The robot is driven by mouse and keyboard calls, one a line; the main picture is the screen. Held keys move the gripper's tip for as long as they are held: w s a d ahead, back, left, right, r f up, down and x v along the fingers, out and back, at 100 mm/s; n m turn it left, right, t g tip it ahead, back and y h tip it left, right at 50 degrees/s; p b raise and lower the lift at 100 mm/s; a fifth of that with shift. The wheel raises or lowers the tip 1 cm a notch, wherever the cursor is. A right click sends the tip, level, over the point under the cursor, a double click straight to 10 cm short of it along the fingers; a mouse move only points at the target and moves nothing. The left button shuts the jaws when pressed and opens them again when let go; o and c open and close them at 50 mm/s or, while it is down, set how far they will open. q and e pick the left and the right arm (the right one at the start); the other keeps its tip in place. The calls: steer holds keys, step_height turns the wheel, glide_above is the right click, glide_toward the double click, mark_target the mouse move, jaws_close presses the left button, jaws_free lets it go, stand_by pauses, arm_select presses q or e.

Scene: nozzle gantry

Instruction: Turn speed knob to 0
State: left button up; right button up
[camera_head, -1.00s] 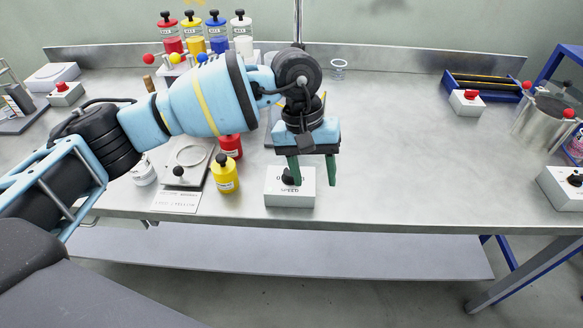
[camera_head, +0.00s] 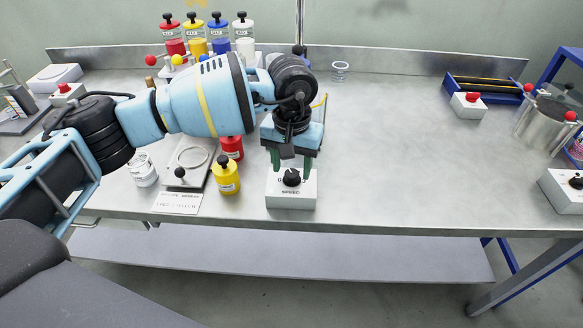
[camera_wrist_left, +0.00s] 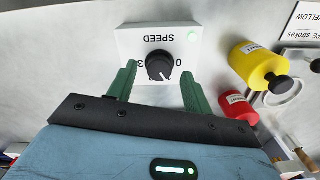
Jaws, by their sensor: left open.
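The speed box (camera_head: 291,199) is white, lettered SPEED, and stands near the front edge of the table. Its black speed knob (camera_head: 292,177) is on top. In the left wrist view the knob (camera_wrist_left: 159,66) shows upside down, with a 0 at its right, a 3 at its left and a green light (camera_wrist_left: 191,36) on the box. My left gripper (camera_head: 291,161) is open with green fingers, just behind and above the knob. In the wrist view its fingertips (camera_wrist_left: 158,72) appear on either side of the knob, with gaps. My right gripper is not in view.
A yellow bottle (camera_head: 226,176) and a red bottle (camera_head: 231,147) stand just left of the speed box. A scale-like plate (camera_head: 186,162) lies beyond them. Several coloured bottles stand at the back. The table right of the box is clear up to a red-button box (camera_head: 468,104).

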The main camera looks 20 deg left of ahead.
arm_select(q)
steer(key=shift+f, duration=0.8)
steer(key=shift+c, duration=0.4)
steer(key=c, duration=0.9)
